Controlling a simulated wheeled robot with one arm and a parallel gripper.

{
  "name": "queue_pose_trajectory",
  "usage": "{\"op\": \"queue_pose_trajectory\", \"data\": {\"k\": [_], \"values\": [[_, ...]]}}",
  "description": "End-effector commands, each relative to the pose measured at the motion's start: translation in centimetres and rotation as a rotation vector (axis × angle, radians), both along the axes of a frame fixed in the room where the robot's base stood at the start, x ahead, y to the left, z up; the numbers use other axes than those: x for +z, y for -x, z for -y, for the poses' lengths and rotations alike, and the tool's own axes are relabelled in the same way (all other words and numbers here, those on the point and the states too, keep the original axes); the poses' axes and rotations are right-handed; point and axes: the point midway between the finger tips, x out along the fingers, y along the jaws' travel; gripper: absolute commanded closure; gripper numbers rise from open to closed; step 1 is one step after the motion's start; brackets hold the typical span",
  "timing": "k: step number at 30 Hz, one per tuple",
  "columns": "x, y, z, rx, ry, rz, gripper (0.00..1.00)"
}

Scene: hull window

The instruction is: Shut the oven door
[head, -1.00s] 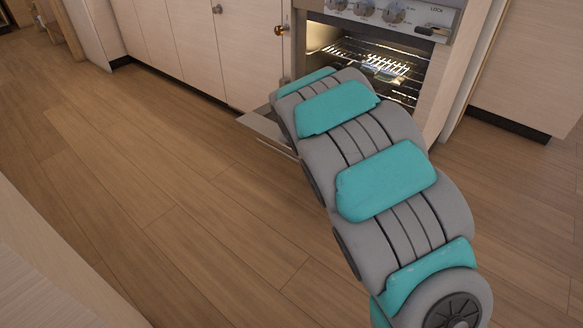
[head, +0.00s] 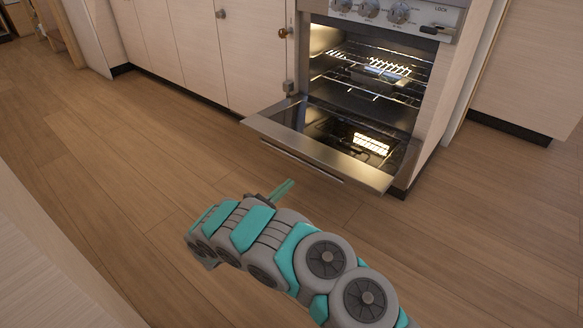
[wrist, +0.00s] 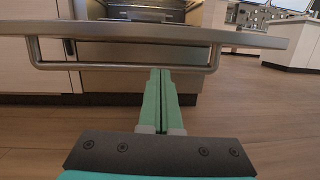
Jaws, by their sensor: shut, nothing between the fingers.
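The oven (head: 365,70) stands in the cabinet row with its inside lit and racks showing. Its door (head: 375,175) is folded down open, about level, with its glass face up. The door's bar handle (head: 300,163) runs along the front edge. In the wrist view the door edge (wrist: 240,38) crosses the top and the handle (wrist: 120,67) hangs below it. My gripper (head: 290,183) is shut and empty, in front of and lower than the door. In the wrist view the fingertips (wrist: 160,72) overlap the handle bar in the picture; contact cannot be told.
Control knobs (head: 370,8) sit above the oven opening. Pale cabinets (head: 180,50) stand to the left and another (head: 530,70) to the right. A pale surface (head: 40,270) fills the lower left. Wood floor (head: 130,170) before the oven is clear.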

Motion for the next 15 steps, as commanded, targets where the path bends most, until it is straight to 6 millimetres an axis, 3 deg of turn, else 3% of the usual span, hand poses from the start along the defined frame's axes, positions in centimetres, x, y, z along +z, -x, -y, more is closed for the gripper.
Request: {"op": "queue_pose_trajectory", "data": {"k": [1, 6, 15], "values": [[-1.4, 0.2, -1.3, 0.029, 0.008, -0.011, 1.0], [-2.9, 0.4, -3.4, 0.079, 0.022, -0.022, 1.0], [-2.4, -2.2, -1.3, 0.077, 0.023, -0.022, 1.0]]}}
